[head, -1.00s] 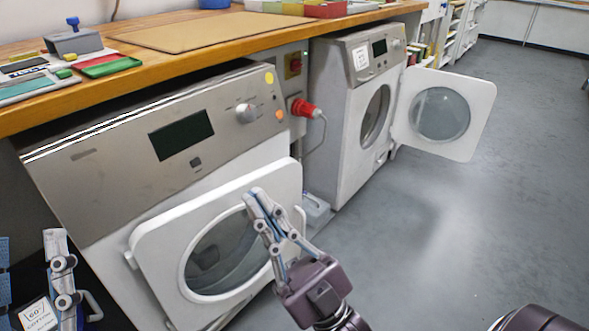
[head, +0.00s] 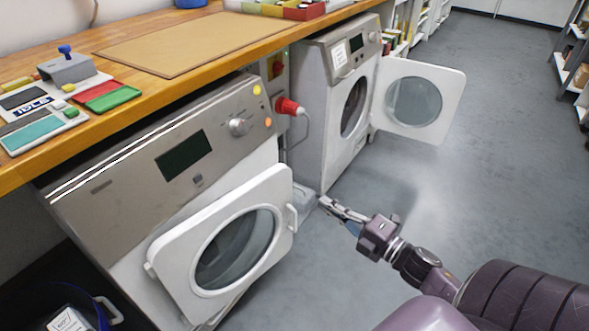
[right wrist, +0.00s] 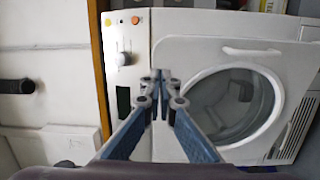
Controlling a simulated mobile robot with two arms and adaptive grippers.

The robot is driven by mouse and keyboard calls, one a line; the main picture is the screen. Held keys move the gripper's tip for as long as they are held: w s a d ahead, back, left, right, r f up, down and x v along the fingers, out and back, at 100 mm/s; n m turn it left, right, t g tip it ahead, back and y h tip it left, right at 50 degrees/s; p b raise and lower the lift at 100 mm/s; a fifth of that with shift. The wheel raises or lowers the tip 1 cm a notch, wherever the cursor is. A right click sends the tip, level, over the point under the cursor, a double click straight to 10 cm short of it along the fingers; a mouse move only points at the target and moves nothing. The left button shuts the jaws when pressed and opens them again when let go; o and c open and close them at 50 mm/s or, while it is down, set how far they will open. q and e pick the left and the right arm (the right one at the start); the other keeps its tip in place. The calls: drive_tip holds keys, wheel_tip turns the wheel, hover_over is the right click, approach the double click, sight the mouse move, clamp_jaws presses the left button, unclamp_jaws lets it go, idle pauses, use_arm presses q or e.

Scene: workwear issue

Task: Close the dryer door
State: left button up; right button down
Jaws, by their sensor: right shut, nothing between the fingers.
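Two white front-loading machines stand under the bench, and I cannot tell from labels which is the dryer. The near machine (head: 115,215) has a white door (head: 172,262) with a round window, standing slightly off its front, handle (head: 292,216) on the right edge. This door also shows in the right wrist view (right wrist: 177,50), with its handle (right wrist: 252,52). The far machine (head: 316,110) has its door (head: 451,88) swung wide open to the right. My right gripper (head: 325,204) is shut and empty, right of the near door's handle, apart from it. My left gripper is out of view.
A wooden bench (head: 225,75) runs above the machines, with a stamp and coloured pads on it. A red plug (head: 288,107) sits between the machines. A basket with a blue rim (head: 103,308) is at lower left. Grey floor (head: 480,160) is clear at right.

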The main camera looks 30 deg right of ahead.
drive_tip(key=d, duration=0.1)
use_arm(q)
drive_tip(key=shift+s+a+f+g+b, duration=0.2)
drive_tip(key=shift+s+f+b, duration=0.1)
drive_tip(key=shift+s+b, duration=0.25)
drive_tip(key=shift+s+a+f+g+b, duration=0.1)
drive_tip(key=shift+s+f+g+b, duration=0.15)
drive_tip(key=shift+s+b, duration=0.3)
use_arm(e)
approach(287, 173)
drive_tip(key=x, duration=0.7)
